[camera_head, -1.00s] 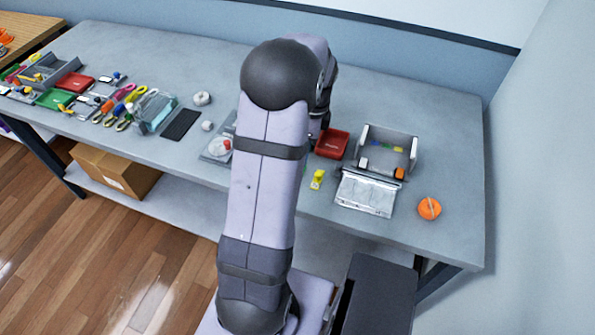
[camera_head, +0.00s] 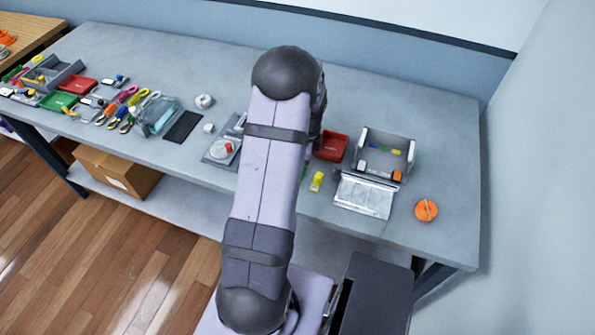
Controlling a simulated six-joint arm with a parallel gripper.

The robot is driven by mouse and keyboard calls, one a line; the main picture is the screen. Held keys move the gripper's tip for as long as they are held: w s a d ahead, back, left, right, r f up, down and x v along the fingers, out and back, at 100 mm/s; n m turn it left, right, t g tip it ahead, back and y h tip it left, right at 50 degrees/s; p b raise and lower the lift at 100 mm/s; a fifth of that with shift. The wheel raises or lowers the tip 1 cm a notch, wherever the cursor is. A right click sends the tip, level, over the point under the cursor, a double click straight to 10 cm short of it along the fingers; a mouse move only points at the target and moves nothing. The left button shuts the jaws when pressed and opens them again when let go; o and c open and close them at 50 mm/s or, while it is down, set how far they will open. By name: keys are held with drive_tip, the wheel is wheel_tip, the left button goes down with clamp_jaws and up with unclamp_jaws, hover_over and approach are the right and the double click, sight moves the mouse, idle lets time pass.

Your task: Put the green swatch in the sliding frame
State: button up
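My gripper is hidden behind my own raised arm, so I cannot see its fingers or whether it holds anything. A small green piece (camera_head: 304,172) shows just right of my arm, partly covered by it; I cannot tell whether it is the green swatch. A grey open-fronted frame-like holder (camera_head: 410,158) stands at the right of the table, with small blue, green and yellow marks or pieces inside. I cannot tell for sure whether it is the sliding frame.
A red tray (camera_head: 331,146) and a yellow item (camera_head: 317,181) lie between my arm and the grey holder. A silver plate (camera_head: 364,196) and an orange ball (camera_head: 426,210) are in front. Tools and a green tray (camera_head: 58,101) crowd the left. The back right is clear.

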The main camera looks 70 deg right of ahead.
drive_tip(key=shift+f, duration=0.25)
drive_tip(key=shift+c, duration=0.3)
clamp_jaws()
drive_tip(key=shift+r, duration=0.1)
wheel_tip(320, 180, up, 10)
drive_tip(key=b, duration=0.2)
drive_tip(key=shift+b, duration=0.3)
